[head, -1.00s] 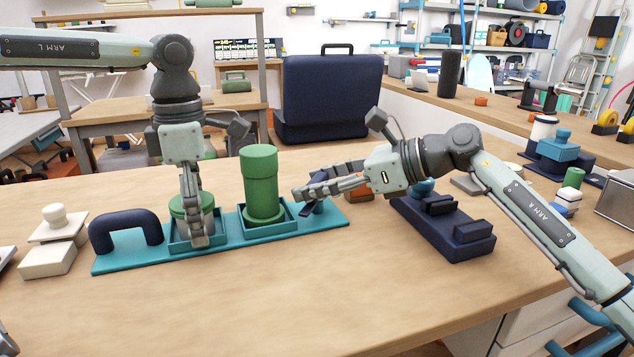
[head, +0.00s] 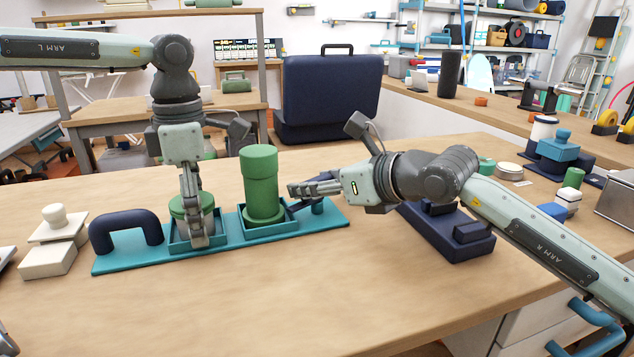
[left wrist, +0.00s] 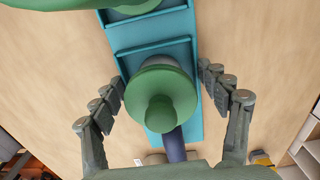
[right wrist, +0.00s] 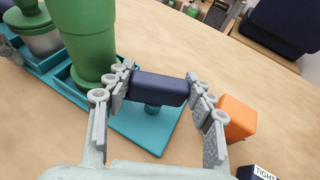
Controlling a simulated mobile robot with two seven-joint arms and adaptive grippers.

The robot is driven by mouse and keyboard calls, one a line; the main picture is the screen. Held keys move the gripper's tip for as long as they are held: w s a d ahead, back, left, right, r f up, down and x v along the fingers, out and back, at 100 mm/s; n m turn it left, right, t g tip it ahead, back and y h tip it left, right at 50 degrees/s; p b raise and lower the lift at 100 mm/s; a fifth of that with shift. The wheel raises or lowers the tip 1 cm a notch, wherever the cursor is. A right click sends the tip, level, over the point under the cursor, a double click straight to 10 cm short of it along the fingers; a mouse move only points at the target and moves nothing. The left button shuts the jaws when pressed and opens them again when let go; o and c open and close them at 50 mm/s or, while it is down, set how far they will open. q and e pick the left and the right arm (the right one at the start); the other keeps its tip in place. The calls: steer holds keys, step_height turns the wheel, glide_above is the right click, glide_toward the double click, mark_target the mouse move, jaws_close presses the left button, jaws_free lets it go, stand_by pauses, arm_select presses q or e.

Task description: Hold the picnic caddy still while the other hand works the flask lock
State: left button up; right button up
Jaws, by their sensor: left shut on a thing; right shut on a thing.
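The picnic caddy is a long teal tray (head: 130,262) with a navy arched handle (head: 125,228) at its left end. A green-lidded jar (left wrist: 160,90) stands in one square compartment and a tall green flask (head: 260,185) in the other. My left gripper (head: 197,240) points down over the jar, its fingers shut on the caddy's compartment walls, either side of the jar. The flask lock, a navy bar (right wrist: 158,88) on a teal post (right wrist: 152,109), is at the caddy's right end. My right gripper (right wrist: 160,86) is shut on the bar's two ends.
An orange block (right wrist: 238,118) is close beside the right fingers. A navy rack (head: 460,240) lies right of the caddy, partly under my right arm. Cream blocks (head: 48,260) sit at the left. The bench front is clear.

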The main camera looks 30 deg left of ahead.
steer(key=m+t, duration=0.1)
steer(key=m+t+h, duration=0.1)
steer(key=m+t, duration=0.1)
steer(key=shift+s+a+f, duration=0.15)
steer(key=shift+s, duration=0.05)
steer(key=shift+w+m+t+h, duration=0.1)
steer(key=shift+m+t+h, duration=0.5)
steer(key=shift+m+t, duration=0.2)
steer(key=o, duration=1.2)
steer(key=shift+w, duration=0.1)
steer(key=shift+t, duration=0.3)
steer(key=v, duration=1.2)
steer(key=shift+r, duration=0.25)
